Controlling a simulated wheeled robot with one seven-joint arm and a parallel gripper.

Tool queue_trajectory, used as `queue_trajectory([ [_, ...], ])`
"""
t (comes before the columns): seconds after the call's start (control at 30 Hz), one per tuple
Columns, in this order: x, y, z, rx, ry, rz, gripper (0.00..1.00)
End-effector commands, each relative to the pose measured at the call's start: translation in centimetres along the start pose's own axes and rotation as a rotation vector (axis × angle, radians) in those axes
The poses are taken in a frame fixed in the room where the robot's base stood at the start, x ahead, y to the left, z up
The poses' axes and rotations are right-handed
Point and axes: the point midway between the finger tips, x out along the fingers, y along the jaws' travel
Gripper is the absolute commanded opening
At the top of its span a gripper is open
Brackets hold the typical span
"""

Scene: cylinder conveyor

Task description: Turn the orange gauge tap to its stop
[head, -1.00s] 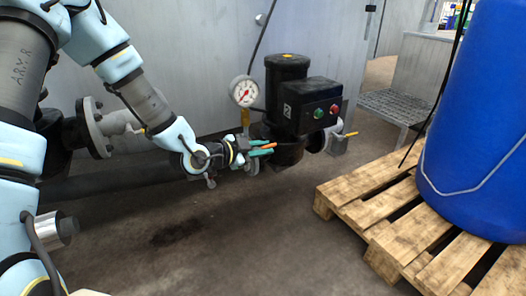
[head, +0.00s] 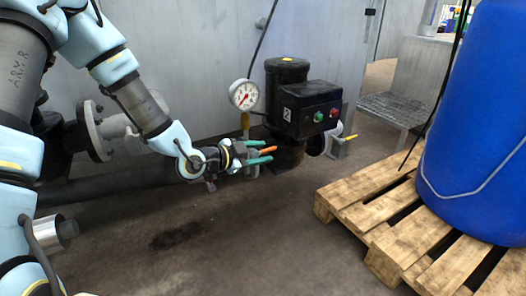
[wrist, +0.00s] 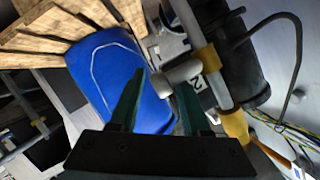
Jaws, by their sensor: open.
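The orange tap handle (head: 263,149) points right, below the gauge (head: 243,94) and left of the black valve body. My gripper (head: 271,153) is open, with one teal finger above the handle and one below it. Gaps show between handle and fingers in the head view. In the wrist view my gripper (wrist: 162,82) has its fingers spread, with a grey cylindrical fitting (wrist: 182,73) beyond them. I cannot clearly pick out the orange handle there. The tap's base is hidden behind my gripper in the head view.
The black valve body (head: 303,105) with a green and a red button stands right of my gripper. A yellow lever (head: 349,138) sits farther right. A wooden pallet (head: 350,190) bears a blue barrel (head: 475,130) at the right. The floor in front is clear.

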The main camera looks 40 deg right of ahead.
Motion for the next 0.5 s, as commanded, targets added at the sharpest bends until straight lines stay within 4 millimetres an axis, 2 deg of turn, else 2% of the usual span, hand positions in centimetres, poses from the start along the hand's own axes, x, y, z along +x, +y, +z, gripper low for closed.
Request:
queue_trajectory([
  [0.3, -6.2, -0.2, -0.1, -0.001, -0.004, -0.003, 0.47],
  [0.5, -8.9, -0.1, 0.0, 0.000, -0.002, -0.002, 0.47],
])
